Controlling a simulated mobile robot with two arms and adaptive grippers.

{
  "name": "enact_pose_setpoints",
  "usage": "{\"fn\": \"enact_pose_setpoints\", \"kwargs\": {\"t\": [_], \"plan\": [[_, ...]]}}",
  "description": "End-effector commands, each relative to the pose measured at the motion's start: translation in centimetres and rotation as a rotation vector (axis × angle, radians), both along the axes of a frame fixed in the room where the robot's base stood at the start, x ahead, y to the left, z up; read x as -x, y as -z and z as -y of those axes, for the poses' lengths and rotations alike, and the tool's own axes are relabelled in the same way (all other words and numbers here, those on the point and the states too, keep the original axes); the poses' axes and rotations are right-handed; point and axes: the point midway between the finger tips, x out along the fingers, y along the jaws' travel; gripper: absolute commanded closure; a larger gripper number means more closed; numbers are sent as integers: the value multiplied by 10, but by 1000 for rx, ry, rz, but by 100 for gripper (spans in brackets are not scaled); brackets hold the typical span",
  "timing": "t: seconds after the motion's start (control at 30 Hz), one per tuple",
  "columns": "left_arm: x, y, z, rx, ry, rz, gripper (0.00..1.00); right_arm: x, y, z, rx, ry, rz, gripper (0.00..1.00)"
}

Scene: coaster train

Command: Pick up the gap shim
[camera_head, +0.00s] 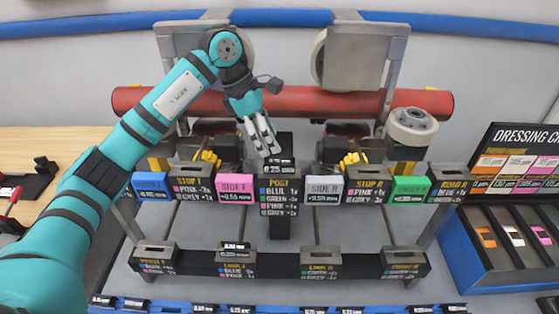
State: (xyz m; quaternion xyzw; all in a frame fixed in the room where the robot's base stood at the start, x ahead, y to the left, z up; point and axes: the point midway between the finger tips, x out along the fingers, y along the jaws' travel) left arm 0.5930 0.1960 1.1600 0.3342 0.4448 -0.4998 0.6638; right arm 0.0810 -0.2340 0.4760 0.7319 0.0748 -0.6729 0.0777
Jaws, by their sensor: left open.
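My left gripper (265,146) reaches in from the upper left with its fingers pointing down. It is open, with a narrow spacing between the fingers. Its tips are just above and left of a small black block with a white "0.25" marking (281,168), which sits on top of the central POST block (280,197). This small block looks like a gap shim. I cannot tell whether the fingertips touch it. Another small black labelled piece (235,246) sits on a LINK block at the lower middle. My right gripper is not in view.
A red horizontal tube (330,101) runs behind the gripper. A blue SIDE block (150,184), pink (234,188), grey (325,188) and green (410,190) blocks line the row. A DRESSING board (518,150) and slotted rack (490,285) stand at right. A wooden bench (60,140) is at left.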

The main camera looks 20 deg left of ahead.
Motion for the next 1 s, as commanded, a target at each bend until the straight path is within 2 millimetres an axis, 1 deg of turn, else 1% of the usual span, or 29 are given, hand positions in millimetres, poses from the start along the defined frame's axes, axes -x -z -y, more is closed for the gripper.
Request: {"fn": "enact_pose_setpoints", "kwargs": {"t": [0.03, 0.17, 0.23, 0.33, 0.43, 0.5, 0.6, 0.83, 0.87, 1.0], "plan": [[0, 4, 3, 2, 2, -2, 48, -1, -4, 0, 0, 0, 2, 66], [-1, 12, 6, 1, 2, 0, 48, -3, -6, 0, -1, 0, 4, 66], [-1, 16, 8, 1, 2, -1, 48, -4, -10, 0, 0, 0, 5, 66], [0, 26, 12, 1, 2, -4, 48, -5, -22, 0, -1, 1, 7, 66], [1, 41, 18, 2, 2, -5, 48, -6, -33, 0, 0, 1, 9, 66], [-1, 51, 21, 3, 1, -2, 48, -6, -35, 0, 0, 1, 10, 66], [-2, 59, 23, 2, 1, -1, 48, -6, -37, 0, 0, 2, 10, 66], [-3, 62, 24, 2, 1, 2, 48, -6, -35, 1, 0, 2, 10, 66], [-3, 62, 24, 2, 1, 2, 49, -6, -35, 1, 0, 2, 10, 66], [-3, 62, 24, 2, 1, 1, 68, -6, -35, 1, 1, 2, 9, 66]]}}
